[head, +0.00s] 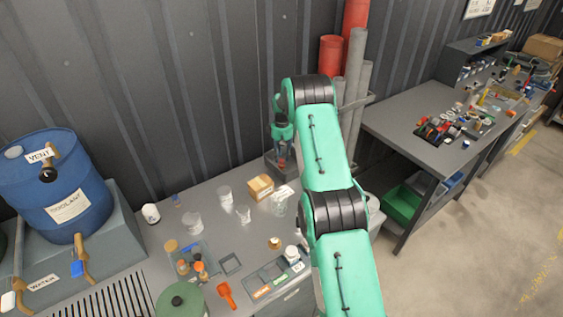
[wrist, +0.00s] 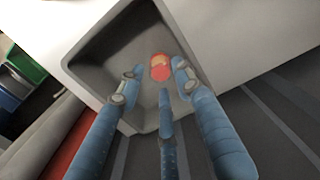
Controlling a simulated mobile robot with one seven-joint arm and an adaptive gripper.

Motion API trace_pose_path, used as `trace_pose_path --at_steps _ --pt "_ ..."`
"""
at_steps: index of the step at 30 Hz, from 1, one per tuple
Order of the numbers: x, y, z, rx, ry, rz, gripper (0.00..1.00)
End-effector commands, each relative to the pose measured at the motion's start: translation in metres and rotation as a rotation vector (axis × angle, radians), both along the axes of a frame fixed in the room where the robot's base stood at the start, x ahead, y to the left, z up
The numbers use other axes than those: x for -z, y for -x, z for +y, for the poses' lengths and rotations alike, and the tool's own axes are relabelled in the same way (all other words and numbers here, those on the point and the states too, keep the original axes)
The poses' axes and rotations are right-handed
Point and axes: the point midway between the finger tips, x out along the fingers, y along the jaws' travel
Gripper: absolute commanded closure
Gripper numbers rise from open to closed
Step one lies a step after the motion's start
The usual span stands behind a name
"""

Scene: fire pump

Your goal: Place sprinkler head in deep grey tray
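The deep grey tray (head: 271,168) stands at the back of the bench against the wall, partly hidden by my arm. In the wrist view the tray (wrist: 95,58) shows as a square box with sloping walls. My gripper (head: 283,158) points down over the tray. In the wrist view my gripper (wrist: 158,82) has its three fingers spread, with a gap around the piece. Its exact height above the tray floor is unclear.
A cardboard box (head: 261,187) and clear jars (head: 225,194) stand close to the tray's front. Red and grey pipes (head: 355,75) rise behind my arm. A brass-coloured piece (head: 274,243) and a parts tray (head: 275,279) lie nearer the bench front.

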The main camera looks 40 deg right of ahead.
Motion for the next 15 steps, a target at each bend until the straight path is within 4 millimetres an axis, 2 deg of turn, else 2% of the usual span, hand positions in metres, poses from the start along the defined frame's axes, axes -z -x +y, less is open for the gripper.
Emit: trace_pose_path --at_steps 6,12,15 --pt "-0.037 0.0 -0.001 0.0 0.001 -0.001 0.65" --pt "-0.061 0.0 -0.001 0.0 0.001 -0.001 0.65" --pt "-0.066 0.0 0.0 0.0 -0.001 0.001 0.65"
